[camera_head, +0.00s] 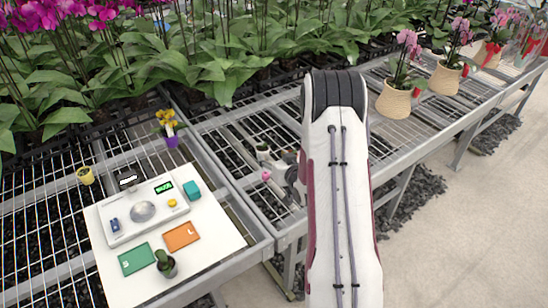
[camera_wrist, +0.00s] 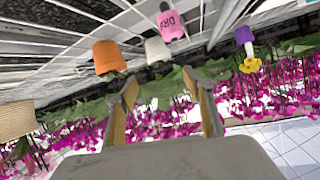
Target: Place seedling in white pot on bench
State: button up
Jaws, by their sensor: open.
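A small white pot (camera_head: 263,152) stands on the wire bench just left of my arm. In the wrist view the white pot (camera_wrist: 157,50) appears upside down, beyond the fingertips and roughly between them. Green shows at its mouth, but I cannot separate a seedling clearly from the leaves behind. My gripper (camera_wrist: 162,78) is open, with nothing between its two fingers and apart from the pot. In the head view my gripper is mostly hidden by my arm.
In the wrist view an orange pot (camera_wrist: 107,57), a pink "DRY" marker (camera_wrist: 172,22) and a purple pot (camera_wrist: 246,35) with yellow flowers flank the white pot. A white board (camera_head: 208,255) holds a scale (camera_head: 125,222), cards and a cactus pot (camera_head: 166,268). Woven pots (camera_head: 394,102) stand right.

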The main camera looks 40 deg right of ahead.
jog(key=s+a+r+n+g, duration=0.15)
jog(key=s+a+r, duration=0.25)
jog(key=a+r, duration=0.5)
jog(key=s+a+r+g, duration=0.3)
jog(key=s+a+r, duration=0.15)
jog(key=r, duration=0.75)
jog(key=s+a+r+g+y, duration=0.1)
jog(key=s+a+r, duration=0.1)
jog(key=s+a, duration=0.3)
jog(key=s+a+r+n+g+y, duration=0.1)
jog(key=s+a, duration=0.4)
jog(key=s, duration=0.9)
jog(key=s+a+r+n+g, duration=0.1)
jog(key=s+a+r, duration=0.1)
jog(key=s+a, duration=0.3)
jog(key=s, duration=0.4)
jog(key=shift+s+a+r+y, duration=0.25)
jog(key=shift+a+r+y, duration=0.1)
jog(key=shift+y, duration=0.05)
